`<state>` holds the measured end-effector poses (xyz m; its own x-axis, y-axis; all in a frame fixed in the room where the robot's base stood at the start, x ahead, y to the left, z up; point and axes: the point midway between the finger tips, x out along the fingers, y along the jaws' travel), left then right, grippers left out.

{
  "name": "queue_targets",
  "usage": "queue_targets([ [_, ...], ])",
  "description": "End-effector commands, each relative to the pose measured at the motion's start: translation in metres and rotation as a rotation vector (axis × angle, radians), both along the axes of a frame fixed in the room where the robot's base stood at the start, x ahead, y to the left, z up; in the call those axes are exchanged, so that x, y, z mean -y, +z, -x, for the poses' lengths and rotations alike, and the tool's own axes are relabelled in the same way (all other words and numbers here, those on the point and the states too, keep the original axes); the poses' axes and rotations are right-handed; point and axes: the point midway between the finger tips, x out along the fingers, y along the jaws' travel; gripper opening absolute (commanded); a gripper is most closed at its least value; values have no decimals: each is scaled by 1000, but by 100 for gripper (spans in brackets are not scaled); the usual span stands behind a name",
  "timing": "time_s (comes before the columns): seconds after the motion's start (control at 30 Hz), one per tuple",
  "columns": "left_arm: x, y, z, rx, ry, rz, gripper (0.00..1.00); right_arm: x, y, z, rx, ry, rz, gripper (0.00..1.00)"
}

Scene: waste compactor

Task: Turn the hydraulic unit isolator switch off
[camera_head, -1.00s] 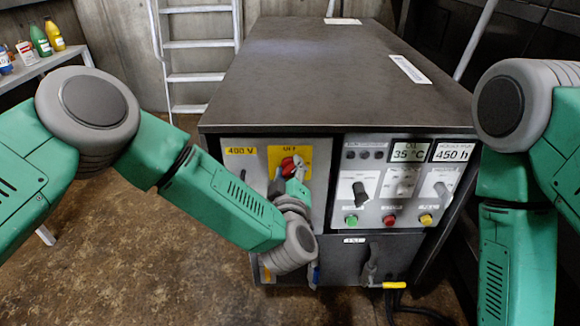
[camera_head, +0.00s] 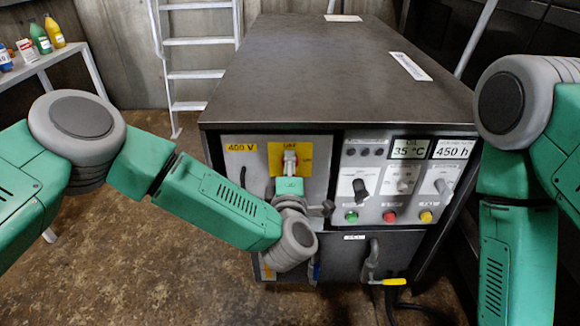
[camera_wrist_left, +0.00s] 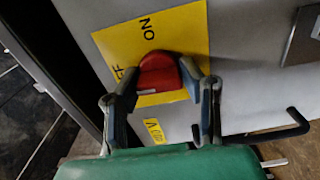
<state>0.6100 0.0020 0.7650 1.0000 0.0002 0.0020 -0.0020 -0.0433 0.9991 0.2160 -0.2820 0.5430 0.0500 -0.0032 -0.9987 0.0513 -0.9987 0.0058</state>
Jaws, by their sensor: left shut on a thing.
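The isolator switch is a red knob (camera_wrist_left: 160,72) on a yellow plate (camera_wrist_left: 110,44) in the left wrist view. The plate carries the word ON above the knob and OFF, partly covered, at its left. In the head view the yellow plate (camera_head: 274,158) is on the front of the grey unit, at its upper left, and the knob is mostly hidden behind my gripper. My left gripper (camera_wrist_left: 168,85) is shut on the red knob, one finger on each side; it also shows in the head view (camera_head: 290,167). My right gripper is out of view.
Right of the switch is a control panel with a black selector (camera_head: 360,189), a green button (camera_head: 351,217), a red button (camera_head: 389,216) and a yellow button (camera_head: 426,216). A yellow-ended handle (camera_head: 394,282) is low on the front. A ladder (camera_head: 200,78) stands behind, and bottles stand on a shelf at left.

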Motion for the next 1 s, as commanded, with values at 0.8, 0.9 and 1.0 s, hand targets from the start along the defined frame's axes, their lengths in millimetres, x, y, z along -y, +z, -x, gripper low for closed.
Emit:
queue_targets([
  [0.8,-1,-6,2,-13,-1,56,55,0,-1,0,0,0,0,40],
  [0.9,-1,-5,2,-9,-1,56,55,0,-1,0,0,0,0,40],
  [1.0,0,-3,2,-7,-1,56,55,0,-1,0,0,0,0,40],
])
